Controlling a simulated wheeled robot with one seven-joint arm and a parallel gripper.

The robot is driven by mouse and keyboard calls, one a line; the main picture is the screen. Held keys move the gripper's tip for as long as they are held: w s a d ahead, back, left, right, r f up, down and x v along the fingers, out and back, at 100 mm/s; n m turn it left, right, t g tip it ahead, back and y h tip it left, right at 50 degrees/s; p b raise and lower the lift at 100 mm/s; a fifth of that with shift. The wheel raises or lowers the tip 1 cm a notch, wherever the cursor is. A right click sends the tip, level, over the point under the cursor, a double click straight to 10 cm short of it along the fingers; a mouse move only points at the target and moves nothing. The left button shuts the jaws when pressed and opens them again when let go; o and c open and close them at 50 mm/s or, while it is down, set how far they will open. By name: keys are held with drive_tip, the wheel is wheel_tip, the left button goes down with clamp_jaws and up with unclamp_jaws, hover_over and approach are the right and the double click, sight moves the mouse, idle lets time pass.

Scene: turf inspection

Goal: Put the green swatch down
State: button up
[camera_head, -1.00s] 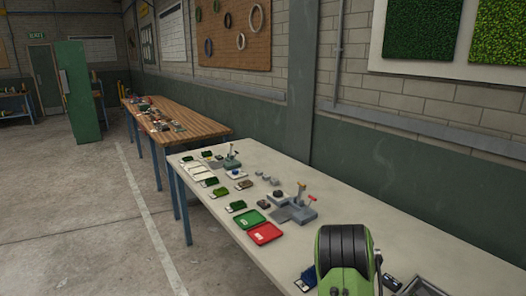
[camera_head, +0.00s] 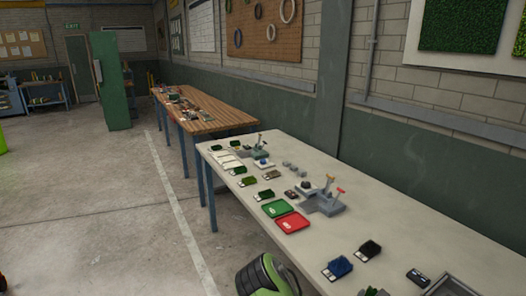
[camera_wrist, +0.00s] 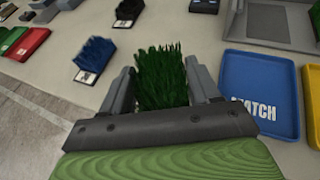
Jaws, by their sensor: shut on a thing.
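The swatch appears held over the white table (camera_wrist: 135,45); I cannot tell how high. In the head view, my green and black arm part (camera_head: 265,275) shows at the bottom edge.
A blue tray (camera_wrist: 262,85) marked "MATCH" lies right of my gripper, beside a yellow tray (camera_wrist: 311,85). A blue swatch (camera_wrist: 95,52) and a black swatch (camera_wrist: 129,10) lie to the left. Green (camera_head: 276,209) and red (camera_head: 292,223) trays lie farther along the table.

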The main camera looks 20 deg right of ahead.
drive_tip(key=w+a+f+n+t+y, duration=0.1)
drive_tip(key=w+a+n+t+y, duration=0.1)
drive_tip(key=a, duration=0.8)
drive_tip(key=w+a+f+n+t+y, duration=0.1)
drive_tip(key=w+a+n+y, duration=0.4)
drive_tip(key=a, duration=0.6)
drive_tip(key=w+a+f+n+t+y, duration=0.1)
drive_tip(key=w+a+n+t+y, duration=0.2)
drive_tip(key=a, duration=0.8)
drive_tip(key=shift+w+f+n+y, duration=0.4)
drive_tip(key=shift+w+n+y, duration=0.2)
drive_tip(key=shift+n, duration=0.1)
